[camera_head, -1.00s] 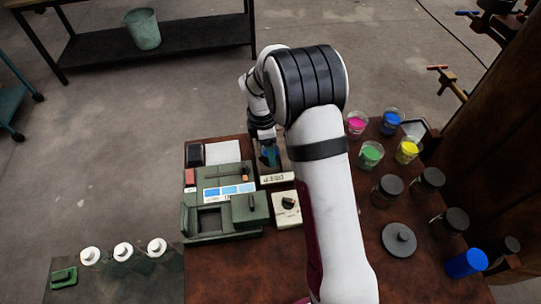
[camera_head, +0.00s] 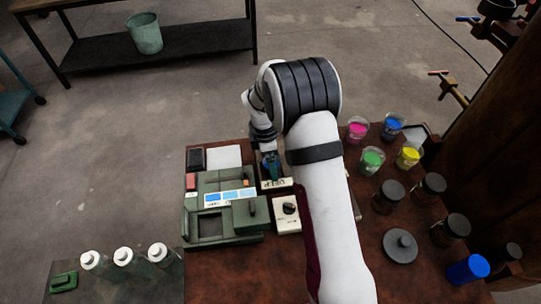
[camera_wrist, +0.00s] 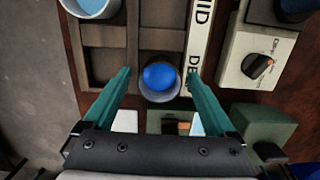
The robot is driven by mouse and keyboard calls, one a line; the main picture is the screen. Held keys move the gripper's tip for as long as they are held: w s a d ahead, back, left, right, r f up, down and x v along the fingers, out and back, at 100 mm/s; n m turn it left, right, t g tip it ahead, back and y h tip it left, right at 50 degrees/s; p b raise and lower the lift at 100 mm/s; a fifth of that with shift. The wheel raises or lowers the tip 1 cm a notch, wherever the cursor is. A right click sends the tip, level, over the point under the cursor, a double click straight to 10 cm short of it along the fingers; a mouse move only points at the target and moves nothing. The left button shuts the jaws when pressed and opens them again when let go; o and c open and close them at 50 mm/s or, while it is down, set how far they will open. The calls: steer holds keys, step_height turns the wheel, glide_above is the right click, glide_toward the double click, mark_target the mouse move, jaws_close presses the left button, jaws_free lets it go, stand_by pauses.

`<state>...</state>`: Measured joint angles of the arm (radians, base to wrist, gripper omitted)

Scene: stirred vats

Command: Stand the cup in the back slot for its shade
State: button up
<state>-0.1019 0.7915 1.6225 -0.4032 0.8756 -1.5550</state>
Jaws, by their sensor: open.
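A cup with deep blue paint (camera_wrist: 160,77) is between my open fingers in the wrist view, apart from both. It appears over the end compartment of a brown divided tray (camera_wrist: 131,50), beside the label strip (camera_wrist: 199,40), near its "DE" lettering. I cannot tell if its base touches the tray floor. The compartment (camera_wrist: 103,85) to its left is empty. A cup of light blue (camera_wrist: 93,6) shows at the top left. My gripper (camera_wrist: 160,98) has teal fingers spread wide. In the head view my gripper (camera_head: 270,165) is over the tray, partly hidden by my arm.
A green machine (camera_head: 222,220) with blue swatches stands left of the tray. A box with a black knob (camera_head: 288,211) is in front. Paint cups, including pink (camera_head: 357,130) and green (camera_head: 371,161), and dark-lidded jars (camera_head: 388,195) stand right.

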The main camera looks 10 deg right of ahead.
step_height(320, 180, up, 11)
steer(key=a, duration=0.1)
steer(key=s+r+m+y, duration=0.1)
steer(key=s+r+m, duration=0.35)
steer(key=s, duration=0.25)
steer(key=s+r+m, duration=0.4)
steer(key=s+m, duration=0.2)
steer(key=s, duration=0.1)
steer(key=s+f+m+y, duration=0.1)
steer(key=s+m+y, duration=0.1)
steer(key=s+m, duration=1.1)
steer(key=s, duration=0.4)
steer(key=shift+a+f, duration=0.2)
steer(key=shift+a, duration=0.15)
